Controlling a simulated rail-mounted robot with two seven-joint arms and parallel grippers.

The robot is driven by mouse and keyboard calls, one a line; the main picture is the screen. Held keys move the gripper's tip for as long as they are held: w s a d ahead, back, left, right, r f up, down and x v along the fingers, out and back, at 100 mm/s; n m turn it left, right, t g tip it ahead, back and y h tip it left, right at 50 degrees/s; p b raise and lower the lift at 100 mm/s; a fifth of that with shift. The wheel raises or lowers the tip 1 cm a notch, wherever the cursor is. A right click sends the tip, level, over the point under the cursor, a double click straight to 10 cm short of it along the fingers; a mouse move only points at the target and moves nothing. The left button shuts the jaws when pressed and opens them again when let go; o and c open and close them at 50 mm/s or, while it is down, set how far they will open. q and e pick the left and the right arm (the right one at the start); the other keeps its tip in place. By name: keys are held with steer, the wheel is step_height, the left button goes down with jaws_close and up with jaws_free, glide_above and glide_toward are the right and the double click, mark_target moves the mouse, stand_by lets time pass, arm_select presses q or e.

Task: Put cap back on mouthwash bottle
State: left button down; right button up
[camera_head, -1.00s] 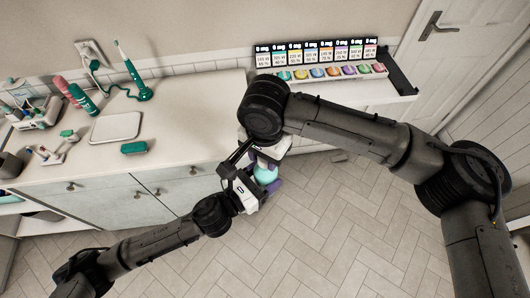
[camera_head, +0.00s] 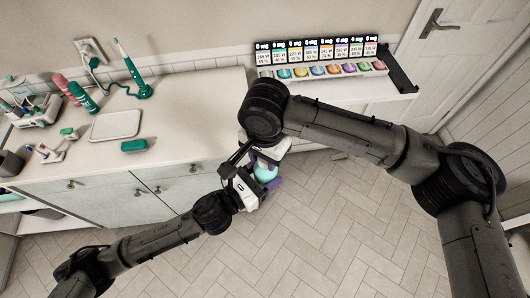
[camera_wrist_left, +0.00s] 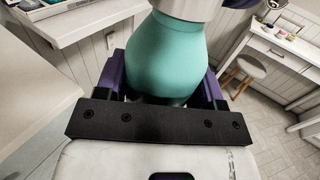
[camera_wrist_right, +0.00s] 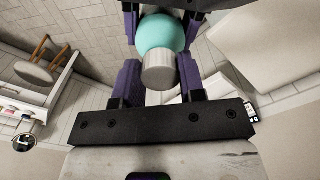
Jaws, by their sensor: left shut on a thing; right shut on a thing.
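The mouthwash bottle (camera_wrist_left: 165,55) is teal and rounded, and fills the middle of the left wrist view. My left gripper (camera_wrist_left: 163,88) is shut around it with purple fingers. In the head view the bottle (camera_head: 264,174) shows as a teal patch between my two grippers, off the counter's front. The cap (camera_wrist_right: 158,72) is a pale grey cylinder in the right wrist view. My right gripper (camera_wrist_right: 160,80) is shut on it, with the teal bottle (camera_wrist_right: 163,34) directly behind it. The cap lines up with the bottle top; I cannot tell whether it is seated. In the head view my right gripper (camera_head: 268,154) hides the cap.
A pill organizer (camera_head: 318,58) stands at the back right. The tiled floor below is open. A stool (camera_wrist_right: 40,65) stands apart.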

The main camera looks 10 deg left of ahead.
steer(key=m, duration=0.5)
steer(key=shift+a+m, duration=0.1)
steer(key=shift+m, duration=0.3)
steer(key=m, duration=0.3)
steer(key=shift+m, duration=0.4)
steer(key=m, duration=0.3)
steer(key=shift+w, duration=0.15)
steer(key=o, duration=0.9)
steer(key=shift+r, duration=0.1)
steer(key=shift+r, duration=2.15)
steer(key=shift+c, duration=0.3)
